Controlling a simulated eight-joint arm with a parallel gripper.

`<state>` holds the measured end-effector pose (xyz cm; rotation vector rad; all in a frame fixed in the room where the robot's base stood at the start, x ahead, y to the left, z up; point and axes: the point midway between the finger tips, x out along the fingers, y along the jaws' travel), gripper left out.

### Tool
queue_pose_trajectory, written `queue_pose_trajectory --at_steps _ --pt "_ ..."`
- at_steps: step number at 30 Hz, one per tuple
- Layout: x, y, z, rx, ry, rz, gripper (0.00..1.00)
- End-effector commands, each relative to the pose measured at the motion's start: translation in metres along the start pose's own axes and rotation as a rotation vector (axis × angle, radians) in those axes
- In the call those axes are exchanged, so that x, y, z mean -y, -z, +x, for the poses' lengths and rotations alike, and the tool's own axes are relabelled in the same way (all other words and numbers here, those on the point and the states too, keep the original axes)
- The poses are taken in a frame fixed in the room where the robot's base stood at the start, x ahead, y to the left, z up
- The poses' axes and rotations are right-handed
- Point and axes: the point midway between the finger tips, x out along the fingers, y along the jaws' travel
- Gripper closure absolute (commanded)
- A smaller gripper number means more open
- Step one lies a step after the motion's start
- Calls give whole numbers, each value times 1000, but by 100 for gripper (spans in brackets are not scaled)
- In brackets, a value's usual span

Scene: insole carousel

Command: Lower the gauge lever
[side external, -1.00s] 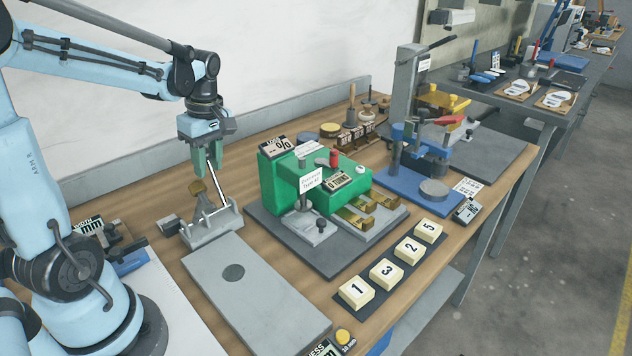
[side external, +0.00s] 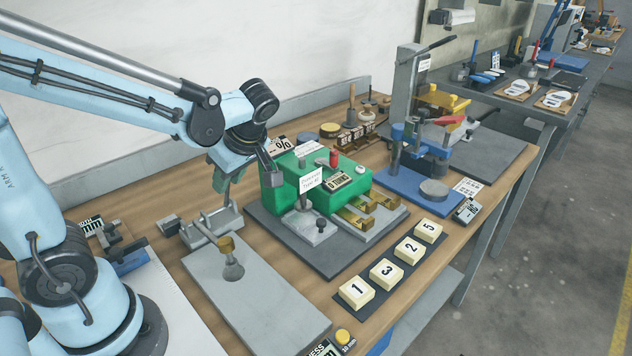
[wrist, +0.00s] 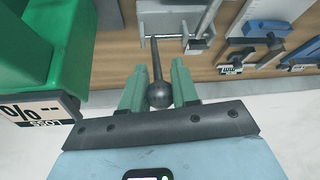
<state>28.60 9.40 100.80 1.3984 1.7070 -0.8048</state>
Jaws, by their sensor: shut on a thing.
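The thickness gauge (side external: 210,222) stands at the back edge of the grey plate (side external: 265,307). Its arm with the brass-coloured head (side external: 226,243) is swung down over the plate, and the foot (side external: 232,271) appears to rest on it, over the dark round spot. In the wrist view the lever (wrist: 156,60) is a dark rod ending in a black ball knob (wrist: 159,95). My gripper (wrist: 160,92) is shut on this knob, one green finger on each side. In the side view my gripper (side external: 222,182) is tilted behind the gauge, and its hold is partly hidden.
A green tester (side external: 285,185) stands close to the right of my wrist. Numbered blocks (side external: 387,273) lie along the table front. A blue press (side external: 420,165) stands farther right. A small blue caliper-like tool (side external: 130,260) lies at left.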

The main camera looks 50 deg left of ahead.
Motion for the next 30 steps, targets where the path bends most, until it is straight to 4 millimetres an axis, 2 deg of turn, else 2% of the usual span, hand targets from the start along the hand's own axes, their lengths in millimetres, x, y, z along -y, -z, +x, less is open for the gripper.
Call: queue_pose_trajectory --at_steps 1,9,25,26,29,30 --pt "-2 -6 -1 11 -10 5 100" --pt "0 -15 -1 12 -10 4 100" --pt "0 -16 -1 12 -9 3 100" --pt "0 -17 -1 12 -9 3 66" --pt "0 -16 -1 10 -7 3 51" --pt "0 -16 -1 10 -6 2 50"
